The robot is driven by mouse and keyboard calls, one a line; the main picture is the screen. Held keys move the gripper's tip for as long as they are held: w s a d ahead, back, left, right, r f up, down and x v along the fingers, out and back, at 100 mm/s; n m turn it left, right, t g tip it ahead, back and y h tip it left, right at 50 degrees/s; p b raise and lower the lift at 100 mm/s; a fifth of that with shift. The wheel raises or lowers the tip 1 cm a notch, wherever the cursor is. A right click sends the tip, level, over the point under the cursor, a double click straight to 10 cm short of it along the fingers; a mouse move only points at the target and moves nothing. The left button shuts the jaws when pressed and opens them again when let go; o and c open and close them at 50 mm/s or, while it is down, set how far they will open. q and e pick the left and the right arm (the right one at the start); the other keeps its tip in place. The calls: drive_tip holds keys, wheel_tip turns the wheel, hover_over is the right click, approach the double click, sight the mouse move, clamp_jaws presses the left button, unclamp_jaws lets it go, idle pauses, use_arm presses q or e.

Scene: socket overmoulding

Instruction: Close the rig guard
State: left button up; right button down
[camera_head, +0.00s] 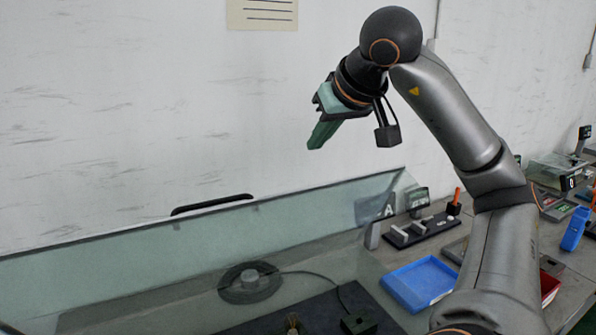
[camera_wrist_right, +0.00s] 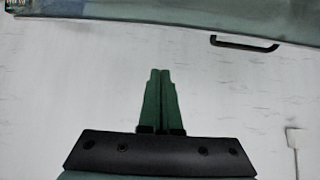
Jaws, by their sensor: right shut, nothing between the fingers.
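The rig guard (camera_head: 290,230) is a clear panel standing raised at the back of the bench, with a black handle (camera_head: 212,204) along its top edge. The guard's edge (camera_wrist_right: 150,17) and its handle (camera_wrist_right: 245,43) also show along the top of the right wrist view. My right gripper (camera_head: 316,143) is up in front of the wall, above the guard and to the right of the handle, apart from both. Its green fingers (camera_wrist_right: 158,100) are together with nothing between them. My left gripper is not in view.
A blue tray (camera_head: 422,284) lies right of the guard. A dark fixture with light levers (camera_head: 420,232) stands behind it. The wall backs the bench closely.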

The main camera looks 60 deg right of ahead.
sight(309, 190)
drive_tip(key=shift+f, duration=0.15)
drive_tip(key=b+x, duration=0.3)
drive_tip(key=x, duration=0.7)
drive_tip(key=shift+s+a+f+b, duration=0.2)
drive_tip(key=shift+s+a+b, duration=0.1)
drive_tip(key=shift+s, duration=0.25)
drive_tip(key=shift+s+a+f+b, duration=0.2)
drive_tip(key=shift+s+a+b, duration=0.1)
drive_tip(key=shift+s, duration=0.25)
drive_tip(key=shift+s+a+f+b, duration=0.2)
drive_tip(key=shift+s+a+b, duration=0.1)
drive_tip(key=shift+s, duration=0.25)
drive_tip(key=shift+f, duration=0.1)
